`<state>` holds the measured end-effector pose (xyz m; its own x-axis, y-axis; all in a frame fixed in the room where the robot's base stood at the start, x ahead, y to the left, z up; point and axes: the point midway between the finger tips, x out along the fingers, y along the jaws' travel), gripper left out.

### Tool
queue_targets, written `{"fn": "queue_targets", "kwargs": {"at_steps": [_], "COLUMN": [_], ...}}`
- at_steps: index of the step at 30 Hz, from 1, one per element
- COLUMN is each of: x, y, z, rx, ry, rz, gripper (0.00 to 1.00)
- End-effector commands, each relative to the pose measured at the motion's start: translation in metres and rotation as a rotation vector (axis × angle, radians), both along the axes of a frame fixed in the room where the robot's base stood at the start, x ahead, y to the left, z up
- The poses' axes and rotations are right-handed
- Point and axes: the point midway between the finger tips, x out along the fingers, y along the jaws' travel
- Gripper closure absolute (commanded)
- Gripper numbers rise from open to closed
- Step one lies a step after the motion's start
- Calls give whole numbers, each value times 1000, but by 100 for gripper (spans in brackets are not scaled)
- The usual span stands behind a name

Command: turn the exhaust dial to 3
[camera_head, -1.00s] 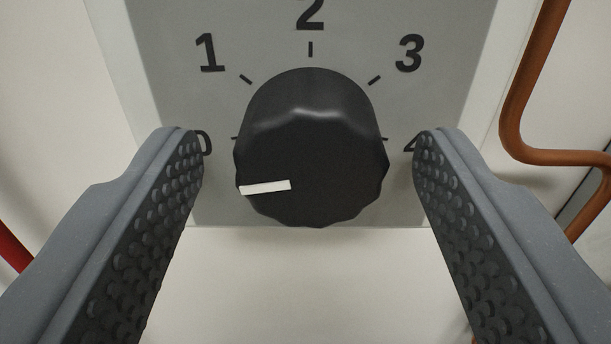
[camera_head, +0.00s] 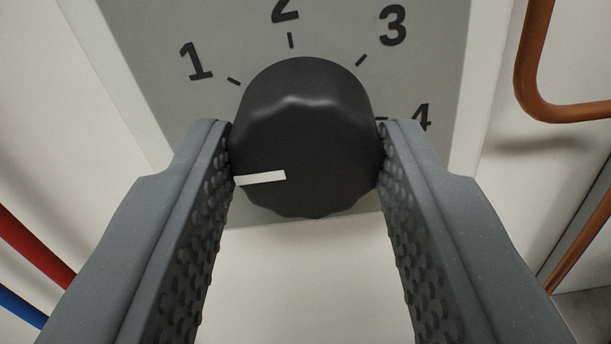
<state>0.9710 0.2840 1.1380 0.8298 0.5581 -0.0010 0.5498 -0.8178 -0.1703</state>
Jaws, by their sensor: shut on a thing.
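The exhaust dial (camera_head: 308,120) is a black, scalloped knob on a grey panel (camera_head: 225,35). Its white pointer mark (camera_head: 260,178) points left, toward where the 0 lies. The 0 is hidden behind my left finger. The 1 (camera_head: 195,62), the 2 (camera_head: 285,8), cut off at the top edge, the 3 (camera_head: 393,25) and the partly covered 4 (camera_head: 422,117) show around the knob. My gripper (camera_head: 307,150) is shut on the dial, one finger against each side.
A copper pipe (camera_head: 535,60) bends along the right side. A red pipe (camera_head: 30,245) and a blue pipe (camera_head: 20,307) run at the lower left. The white surface below the panel is clear.

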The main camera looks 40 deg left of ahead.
Motion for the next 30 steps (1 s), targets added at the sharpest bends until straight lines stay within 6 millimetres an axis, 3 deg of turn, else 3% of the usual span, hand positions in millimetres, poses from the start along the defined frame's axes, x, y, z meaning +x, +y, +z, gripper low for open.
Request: {"fn": "queue_targets", "kwargs": {"at_steps": [30], "x": [1], "y": [-3], "z": [-1], "rx": [793], "ry": [532], "rz": [-6], "gripper": [86]}}
